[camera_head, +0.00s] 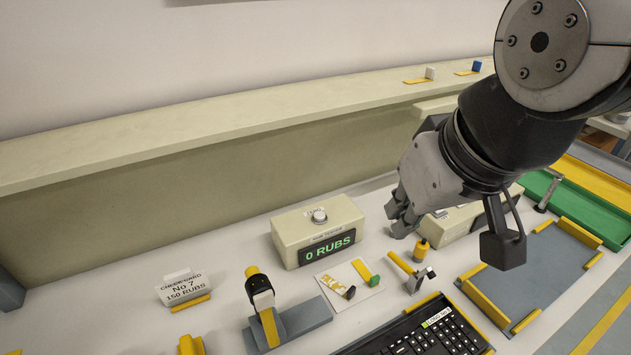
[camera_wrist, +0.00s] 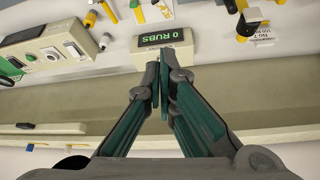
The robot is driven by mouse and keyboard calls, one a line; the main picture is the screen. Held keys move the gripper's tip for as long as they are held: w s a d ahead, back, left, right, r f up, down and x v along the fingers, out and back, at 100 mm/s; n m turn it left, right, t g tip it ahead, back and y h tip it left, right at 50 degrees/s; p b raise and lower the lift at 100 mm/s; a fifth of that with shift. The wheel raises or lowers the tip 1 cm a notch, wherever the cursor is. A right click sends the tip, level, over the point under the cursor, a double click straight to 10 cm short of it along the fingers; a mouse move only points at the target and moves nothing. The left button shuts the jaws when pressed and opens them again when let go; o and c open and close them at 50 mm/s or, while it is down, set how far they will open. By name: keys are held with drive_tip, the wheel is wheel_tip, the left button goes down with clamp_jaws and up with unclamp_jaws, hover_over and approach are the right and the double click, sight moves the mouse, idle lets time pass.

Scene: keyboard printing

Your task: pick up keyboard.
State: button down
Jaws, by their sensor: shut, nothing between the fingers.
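A black keyboard (camera_head: 418,338) lies on the white table at the bottom of the head view. Its lower part is cut off by the picture's edge, and a light label sits near its top right corner. My gripper (camera_head: 396,220) is above the table, further back than the keyboard and apart from it. In the wrist view my gripper (camera_wrist: 161,88) shows its two fingers together with nothing between them. I cannot make out the keyboard in the wrist view.
A counter box (camera_head: 290,227) reading "0 RUBS" stands behind the keyboard. A brush-like tool (camera_head: 408,272), a card with two small tools (camera_head: 336,290) and a stand (camera_head: 298,322) are nearby. A yellow-edged grey tray (camera_head: 545,270) lies right of the keyboard.

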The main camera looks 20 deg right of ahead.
drive_tip(key=c, duration=2)
unclamp_jaws()
drive_tip(key=shift+o, duration=0.2)
drive_tip(key=n+g+p, duration=0.5)
drive_tip(key=n+p, duration=0.3)
drive_tip(key=n, duration=1.2)
hover_over(366, 340)
drive_tip(key=f, duration=3)
drive_tip(key=shift+d+f, duration=0.2)
drive_tip(key=shift+f, duration=0.05)
drive_tip(key=shift+a+f+p, duration=0.2)
drive_tip(key=shift+f+p, duration=0.1)
drive_tip(key=shift+f, duration=2.3)
